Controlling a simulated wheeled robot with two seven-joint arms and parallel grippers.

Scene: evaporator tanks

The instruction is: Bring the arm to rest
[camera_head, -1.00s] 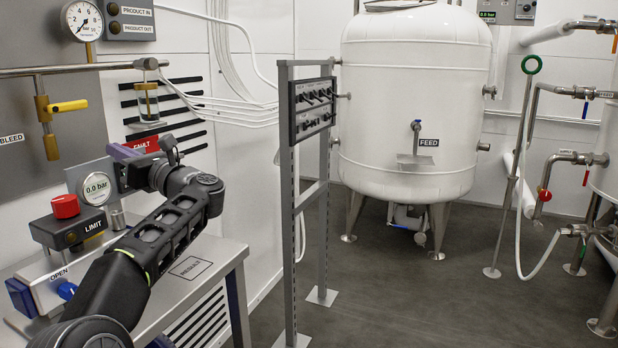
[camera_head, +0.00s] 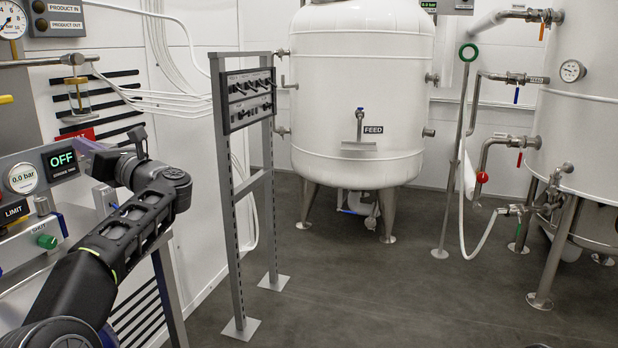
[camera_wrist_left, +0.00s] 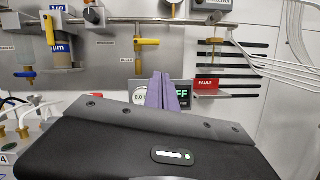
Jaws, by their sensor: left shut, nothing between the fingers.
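My left arm comes in from the lower left of the head view. Its gripper (camera_head: 88,146) is at the wall panel's side, beside the OFF display (camera_head: 61,161), and its fingers are mostly hidden behind the wrist. In the left wrist view the two purple fingers (camera_wrist_left: 162,92) are together, with nothing between them. They overlap part of the display there, and I cannot tell whether they touch it. My right gripper is in neither view.
A small gauge (camera_head: 21,178), the LIMIT box (camera_head: 13,211) and a green knob (camera_head: 46,241) sit close to my left arm. A grey frame with a switch panel (camera_head: 248,97) stands right of it. The white FEED tank (camera_head: 360,90) is behind. The floor (camera_head: 400,290) ahead is open.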

